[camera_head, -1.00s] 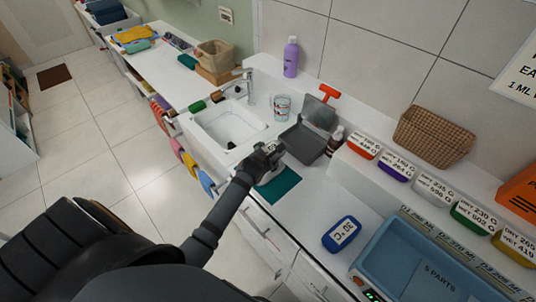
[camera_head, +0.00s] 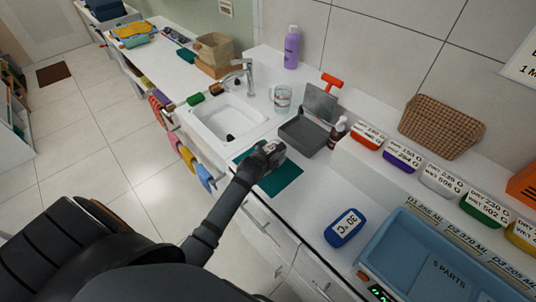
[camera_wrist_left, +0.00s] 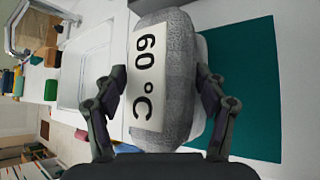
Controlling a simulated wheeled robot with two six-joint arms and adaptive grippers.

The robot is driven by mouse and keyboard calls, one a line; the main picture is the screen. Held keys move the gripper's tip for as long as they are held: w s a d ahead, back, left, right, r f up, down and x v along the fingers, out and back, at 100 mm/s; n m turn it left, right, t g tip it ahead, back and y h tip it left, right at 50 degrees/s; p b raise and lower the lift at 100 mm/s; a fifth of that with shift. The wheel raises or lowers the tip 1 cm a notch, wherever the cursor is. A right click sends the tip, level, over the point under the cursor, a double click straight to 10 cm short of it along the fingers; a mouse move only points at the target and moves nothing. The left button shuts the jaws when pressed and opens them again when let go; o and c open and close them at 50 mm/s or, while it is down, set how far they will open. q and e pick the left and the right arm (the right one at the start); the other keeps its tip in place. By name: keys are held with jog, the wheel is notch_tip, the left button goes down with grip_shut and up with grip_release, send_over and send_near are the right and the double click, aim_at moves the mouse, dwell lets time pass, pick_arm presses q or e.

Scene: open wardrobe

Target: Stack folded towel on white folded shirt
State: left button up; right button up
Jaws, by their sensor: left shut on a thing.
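My left gripper (camera_head: 271,151) is shut on a grey, rounded block (camera_wrist_left: 175,70) with a white label reading "60 °C". In the left wrist view its two fingers (camera_wrist_left: 160,100) press the block from both sides. A white edge shows behind the block's right side; I cannot tell what it belongs to. In the head view the gripper is over a teal mat (camera_head: 284,182) on the white counter, which also shows in the left wrist view (camera_wrist_left: 248,90). I cannot make out a folded towel or a white folded shirt. My right gripper is not in view.
A white sink (camera_head: 226,122) with a faucet (camera_head: 248,78) is left of the mat. A glass (camera_head: 282,98), a grey open box (camera_head: 303,138) and a brown bottle (camera_head: 337,131) stand behind. A blue "30 °C" block (camera_head: 344,228) and a blue tray (camera_head: 440,265) are at right.

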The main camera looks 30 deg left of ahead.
pick_arm(q)
jog(key=shift+s+f, duration=0.25)
jog(key=shift+f, duration=0.25)
jog(key=shift+s+f, duration=0.2)
jog(key=shift+f, duration=0.25)
jog(key=shift+c, duration=0.4)
jog(key=shift+d, duration=0.1)
jog(key=shift+c, duration=0.6)
jog(key=o, duration=1.2)
jog(key=shift+w+f, duration=0.1)
jog(key=shift+w, duration=0.1)
jog(key=shift+o, duration=1.4)
jog(key=shift+w, duration=0.2)
jog(key=shift+w+a+f, duration=0.1)
jog(key=shift+a, duration=0.15)
jog(key=shift+d+r, duration=0.15)
jog(key=shift+r, duration=0.2)
